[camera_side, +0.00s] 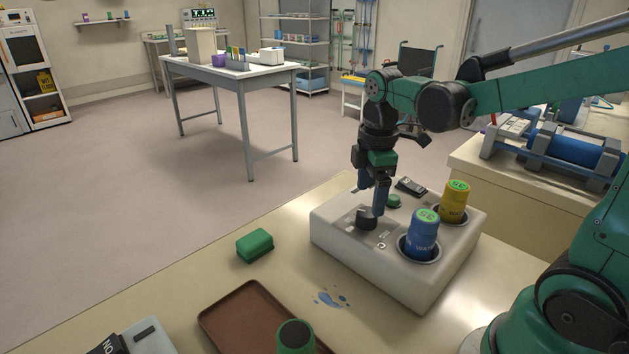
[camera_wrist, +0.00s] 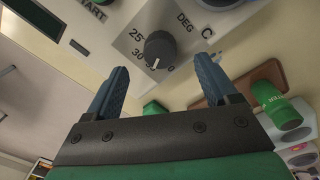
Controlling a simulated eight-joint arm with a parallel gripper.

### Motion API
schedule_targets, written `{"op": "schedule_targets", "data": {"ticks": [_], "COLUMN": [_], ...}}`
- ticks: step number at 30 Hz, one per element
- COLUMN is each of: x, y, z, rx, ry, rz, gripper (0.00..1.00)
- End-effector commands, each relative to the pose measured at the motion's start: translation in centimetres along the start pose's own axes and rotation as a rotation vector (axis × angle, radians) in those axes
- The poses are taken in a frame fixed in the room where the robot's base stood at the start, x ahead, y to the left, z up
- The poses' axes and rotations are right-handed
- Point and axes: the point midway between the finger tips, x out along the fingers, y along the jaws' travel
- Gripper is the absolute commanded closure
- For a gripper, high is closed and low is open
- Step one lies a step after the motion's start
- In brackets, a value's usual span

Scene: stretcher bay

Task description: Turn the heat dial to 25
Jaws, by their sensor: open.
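The heat dial (camera_wrist: 160,48) is a round black knob on the white panel of a box (camera_side: 335,243). In the wrist view it sits among printed numbers, with 25 and 30 readable on its left and "DEG C" above right. A small pale mark shows at its lower edge; I cannot tell its exact setting. In the side view the dial (camera_side: 366,218) is on the near left of the box top. My gripper (camera_side: 372,202) points down just above the dial. In the wrist view its blue fingers (camera_wrist: 162,68) are apart, with the dial between and beyond the tips.
The box also holds a green start button (camera_side: 393,201), a black switch (camera_side: 410,187), a blue bottle (camera_side: 422,237) and a yellow bottle (camera_side: 454,202). A green block (camera_side: 254,245), a blue spill (camera_side: 331,298) and a brown tray (camera_side: 215,317) lie on the table.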

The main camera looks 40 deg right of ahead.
Motion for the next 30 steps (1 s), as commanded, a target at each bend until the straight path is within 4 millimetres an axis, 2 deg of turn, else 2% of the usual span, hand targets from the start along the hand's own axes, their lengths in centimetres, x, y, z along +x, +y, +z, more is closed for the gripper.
{"op": "schedule_targets", "data": {"ticks": [9, 20, 23, 29, 30], "x": [3.5, 4.0, 4.0, 4.0, 4.0], "y": [0.0, 0.0, 0.0, 0.0, 0.0], "z": [0.0, 0.0, 0.0, 0.0, 0.0], "rx": [0.002, 0.002, 0.002, 0.002, 0.002], "ry": [0.002, 0.002, 0.002, 0.002, 0.002], "rz": [0.003, 0.003, 0.003, 0.004, 0.004], "gripper": [0.2, 0.2, 0.43, 1.0, 1.0]}}
